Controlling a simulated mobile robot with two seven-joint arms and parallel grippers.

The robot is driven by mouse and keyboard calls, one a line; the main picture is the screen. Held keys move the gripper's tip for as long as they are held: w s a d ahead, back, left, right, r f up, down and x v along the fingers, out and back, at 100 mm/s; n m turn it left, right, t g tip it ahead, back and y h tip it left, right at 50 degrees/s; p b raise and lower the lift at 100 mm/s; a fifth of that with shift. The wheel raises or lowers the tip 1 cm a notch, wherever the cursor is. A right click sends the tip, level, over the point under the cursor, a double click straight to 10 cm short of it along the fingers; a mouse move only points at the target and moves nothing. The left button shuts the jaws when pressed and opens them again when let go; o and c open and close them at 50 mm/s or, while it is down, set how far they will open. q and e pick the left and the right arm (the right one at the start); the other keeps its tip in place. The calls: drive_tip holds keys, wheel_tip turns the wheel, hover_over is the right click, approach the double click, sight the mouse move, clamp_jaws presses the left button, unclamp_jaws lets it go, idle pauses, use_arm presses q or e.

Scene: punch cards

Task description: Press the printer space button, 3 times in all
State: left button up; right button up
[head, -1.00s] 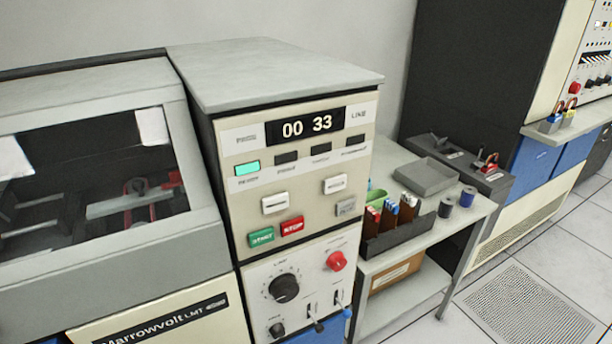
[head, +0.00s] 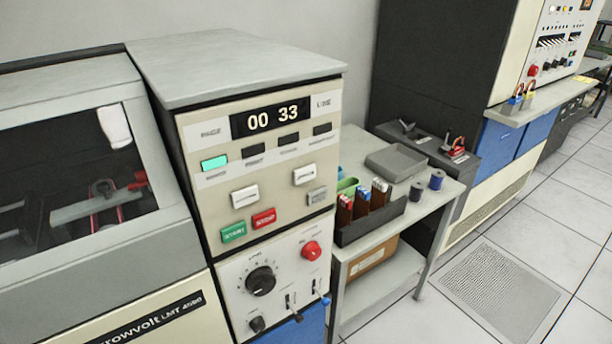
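The printer's control panel (head: 270,170) faces me near the middle of the head view. Its display (head: 271,118) reads 00 33, and a green-lit indicator (head: 214,162) glows below it at the left. Two white buttons, one at the left (head: 244,196) and one at the right (head: 305,174), sit above a green START button (head: 233,232) and a red button (head: 264,218). A grey button (head: 317,196) is at the right. The small labels are too blurred to tell which is the space button. Neither of my grippers is in view.
Below are a black dial (head: 260,281), a red knob (head: 310,251) and small levers. A windowed machine (head: 165,255) stands at the left. A side table (head: 440,184) with a card rack (head: 368,223) and tray stands right. Open floor lies at the lower right.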

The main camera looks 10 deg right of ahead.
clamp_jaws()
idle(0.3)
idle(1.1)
